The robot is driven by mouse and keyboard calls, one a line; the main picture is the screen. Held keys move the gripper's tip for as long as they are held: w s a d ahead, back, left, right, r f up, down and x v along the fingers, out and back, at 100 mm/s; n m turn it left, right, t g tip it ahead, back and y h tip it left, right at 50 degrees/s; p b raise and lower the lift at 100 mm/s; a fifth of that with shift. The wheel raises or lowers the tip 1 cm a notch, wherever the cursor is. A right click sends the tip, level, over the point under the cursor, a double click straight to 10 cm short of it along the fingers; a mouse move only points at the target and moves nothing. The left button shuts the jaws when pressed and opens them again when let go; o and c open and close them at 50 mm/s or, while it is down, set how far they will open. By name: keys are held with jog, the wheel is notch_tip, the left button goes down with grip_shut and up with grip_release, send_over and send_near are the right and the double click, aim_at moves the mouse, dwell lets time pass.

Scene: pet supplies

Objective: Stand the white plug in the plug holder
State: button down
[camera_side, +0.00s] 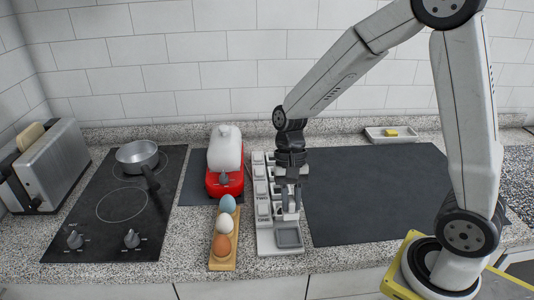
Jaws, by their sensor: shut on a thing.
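The plug holder (266,243) is a pale, long rack on the counter in the middle of the side view. It has several raised blocks along its left side, some with lettering that looks like ONE and TWO, and a square grey recess at its near end. My gripper (291,203) points down over the right side of the holder. It is shut on a small white plug (291,214), mostly hidden by the fingers. The plug is just behind the square recess; I cannot tell whether it touches the holder.
A wooden rack (224,266) with blue, white and brown eggs stands close left of the holder. A red base (224,182) with a white jar is behind it. A hob (122,225) with a pot and a toaster are farther left. A dark mat (375,190) on the right is clear.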

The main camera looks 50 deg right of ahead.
aim_at(290, 214)
jog(key=shift+f, duration=2)
jog(key=shift+f, duration=0.1)
jog(key=shift+f, duration=1.65)
jog(key=shift+f, duration=0.1)
jog(key=c, duration=0.6)
grip_release()
jog(key=v, duration=1.2)
jog(key=shift+s, duration=0.1)
